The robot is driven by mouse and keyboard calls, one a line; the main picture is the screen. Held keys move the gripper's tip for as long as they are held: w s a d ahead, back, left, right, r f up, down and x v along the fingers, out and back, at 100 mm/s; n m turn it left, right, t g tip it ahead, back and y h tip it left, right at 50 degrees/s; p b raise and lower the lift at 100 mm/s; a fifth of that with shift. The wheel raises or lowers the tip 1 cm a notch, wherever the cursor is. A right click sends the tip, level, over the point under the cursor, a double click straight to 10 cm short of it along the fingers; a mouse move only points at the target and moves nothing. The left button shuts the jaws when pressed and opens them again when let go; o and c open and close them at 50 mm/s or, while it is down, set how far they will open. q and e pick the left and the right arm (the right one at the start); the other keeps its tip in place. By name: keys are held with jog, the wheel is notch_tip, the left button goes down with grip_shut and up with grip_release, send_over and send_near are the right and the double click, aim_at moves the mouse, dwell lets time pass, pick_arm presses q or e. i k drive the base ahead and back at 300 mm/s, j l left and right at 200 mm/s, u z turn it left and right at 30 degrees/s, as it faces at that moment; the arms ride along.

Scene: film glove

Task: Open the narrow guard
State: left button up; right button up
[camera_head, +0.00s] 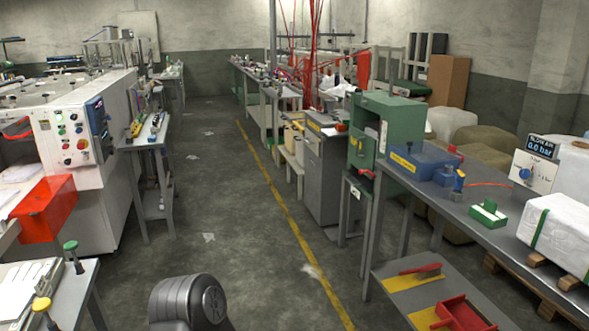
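No part is labelled as the narrow guard, so I cannot tell for certain which one it is. A red-orange translucent box-like cover (45,208) sits on the front of the white machine (85,140) at the left. It looks closed, but its hinge and inside cannot be made out. A control panel with coloured buttons (75,137) is above it. Neither of my grippers is in view. A dark rounded part at the bottom middle appears to be mine.
A narrow grey stand (150,140) adjoins the white machine. A grey bench (480,215) at right holds a blue box (425,160), a gauge box (533,172) and a wrapped white block (565,235). A table corner (75,290) is at lower left.

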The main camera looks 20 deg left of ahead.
aim_at(45, 191)
jog(key=i+j+u, duration=0.45)
jog(key=i, duration=0.35)
jog(key=i+u, duration=0.4)
jog(key=i, duration=0.35)
jog(key=i+l+u, duration=0.2)
jog(key=i+u, duration=0.25)
jog(key=i, duration=0.35)
jog(key=i+j+u, duration=0.2)
jog(key=i+u, duration=0.15)
jog(key=i, duration=0.3)
jog(key=i+u, duration=0.35)
jog(key=i, duration=0.25)
jog(key=i+l+u, duration=0.15)
jog(key=i+u, duration=0.2)
jog(key=i, duration=0.3)
